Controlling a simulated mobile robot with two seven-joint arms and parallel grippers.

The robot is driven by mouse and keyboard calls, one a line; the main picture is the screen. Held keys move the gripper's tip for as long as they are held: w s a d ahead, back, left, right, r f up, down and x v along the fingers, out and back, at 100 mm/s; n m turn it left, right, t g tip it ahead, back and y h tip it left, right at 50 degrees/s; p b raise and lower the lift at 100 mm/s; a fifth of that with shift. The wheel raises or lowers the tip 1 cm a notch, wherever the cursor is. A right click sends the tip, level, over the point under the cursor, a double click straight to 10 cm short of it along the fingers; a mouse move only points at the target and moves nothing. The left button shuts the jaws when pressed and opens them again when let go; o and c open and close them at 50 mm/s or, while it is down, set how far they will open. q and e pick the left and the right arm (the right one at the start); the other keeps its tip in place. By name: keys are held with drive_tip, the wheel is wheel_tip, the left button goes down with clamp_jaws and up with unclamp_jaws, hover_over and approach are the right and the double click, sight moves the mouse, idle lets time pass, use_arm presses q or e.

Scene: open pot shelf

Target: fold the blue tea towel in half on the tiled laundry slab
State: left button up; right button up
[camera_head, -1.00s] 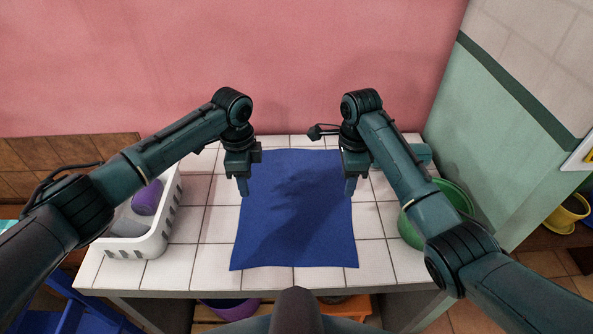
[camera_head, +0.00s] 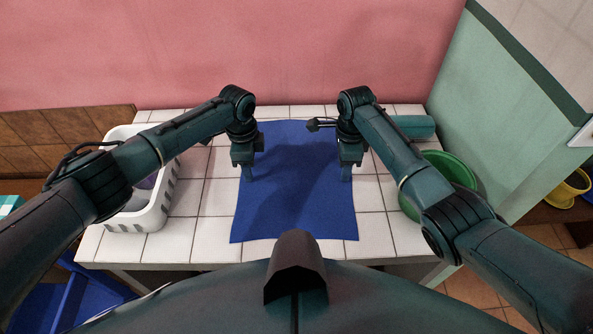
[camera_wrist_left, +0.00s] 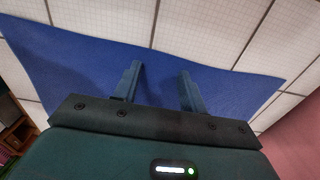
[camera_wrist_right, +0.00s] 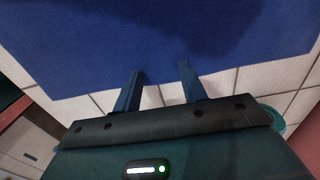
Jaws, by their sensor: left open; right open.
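The blue tea towel (camera_head: 296,205) lies flat and spread out on the white tiled laundry slab (camera_head: 204,225). My left gripper (camera_head: 248,174) is open and empty over the towel's left edge, in its upper half. In the left wrist view its two fingers (camera_wrist_left: 158,82) are apart with blue cloth between and beneath them. My right gripper (camera_head: 346,174) is open over the towel's right edge, level with the left one. In the right wrist view its fingertips (camera_wrist_right: 160,72) are apart at the cloth's border, with white tiles beneath. Whether either touches the cloth I cannot tell.
A white basket (camera_head: 152,216) holding cloth stands on the slab's left, partly behind my left arm. A green bowl (camera_head: 455,168) and a teal roll (camera_head: 412,127) are on the right. The pink wall (camera_head: 230,50) closes off the back.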

use_arm(q)
drive_tip(key=shift+f, duration=0.2)
use_arm(e)
drive_tip(key=shift+f, duration=0.15)
use_arm(q)
clamp_jaws()
use_arm(e)
clamp_jaws()
idle(0.6)
use_arm(q)
drive_tip(key=shift+a, duration=0.1)
